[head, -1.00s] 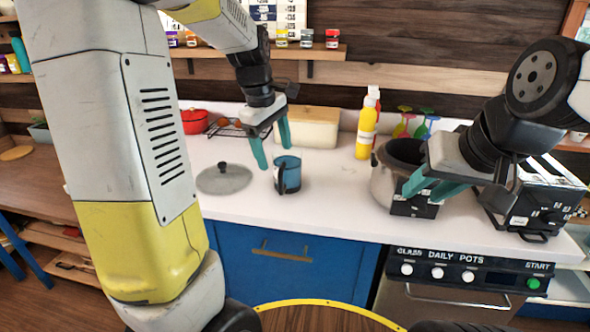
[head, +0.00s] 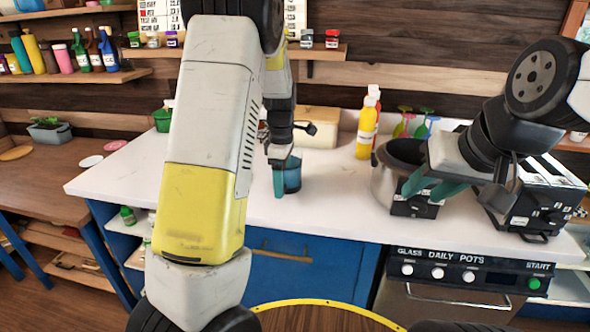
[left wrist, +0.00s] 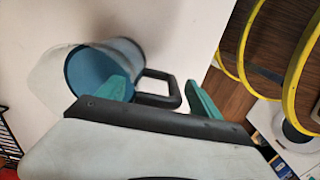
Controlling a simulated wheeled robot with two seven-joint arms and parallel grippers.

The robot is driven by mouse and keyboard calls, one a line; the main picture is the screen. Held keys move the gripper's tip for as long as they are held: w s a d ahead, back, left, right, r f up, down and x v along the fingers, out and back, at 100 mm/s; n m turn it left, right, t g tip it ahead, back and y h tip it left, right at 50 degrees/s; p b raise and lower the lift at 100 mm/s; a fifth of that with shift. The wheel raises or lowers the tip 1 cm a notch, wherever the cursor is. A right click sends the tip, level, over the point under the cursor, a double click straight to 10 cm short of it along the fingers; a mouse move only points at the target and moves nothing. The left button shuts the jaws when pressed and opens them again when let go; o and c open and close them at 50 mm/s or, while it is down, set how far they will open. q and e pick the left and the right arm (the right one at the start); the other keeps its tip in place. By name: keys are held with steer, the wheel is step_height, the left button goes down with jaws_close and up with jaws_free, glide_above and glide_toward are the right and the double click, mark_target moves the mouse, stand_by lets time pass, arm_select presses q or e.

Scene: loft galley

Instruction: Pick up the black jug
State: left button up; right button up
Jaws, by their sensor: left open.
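The jug (head: 293,174) stands upright on the white counter; it looks blue with a black handle, not black all over. In the left wrist view, the jug (left wrist: 88,72) shows its blue inside, and its black handle (left wrist: 172,97) lies between the fingertips. My left gripper (head: 279,181) is open at the jug, low over the counter; its fingers (left wrist: 160,96) are apart on either side of the handle. I cannot tell whether they touch it. My right gripper (head: 434,187) is open and empty in front of the steel pot (head: 386,185).
A toaster-like appliance (head: 545,205) is at the right. A cream box (head: 318,127) stands behind the jug. The counter (head: 330,215) in front of the jug is clear.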

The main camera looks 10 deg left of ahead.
arm_select(q)
steer(key=shift+f, duration=0.5)
jaws_close()
steer(key=shift+r, duration=0.1)
steer(key=shift+r, duration=0.1)
steer(key=shift+r, duration=1.55)
steer(key=shift+s+d+r, duration=0.1)
steer(key=shift+s+r, duration=0.05)
steer(key=s+d, duration=0.3)
steer(key=s, duration=0.4)
steer(key=s+d+r, duration=0.1)
steer(key=s+d, duration=0.3)
steer(key=s, duration=0.2)
steer(key=shift+s+r, duration=0.15)
steer(key=shift+s, duration=0.25)
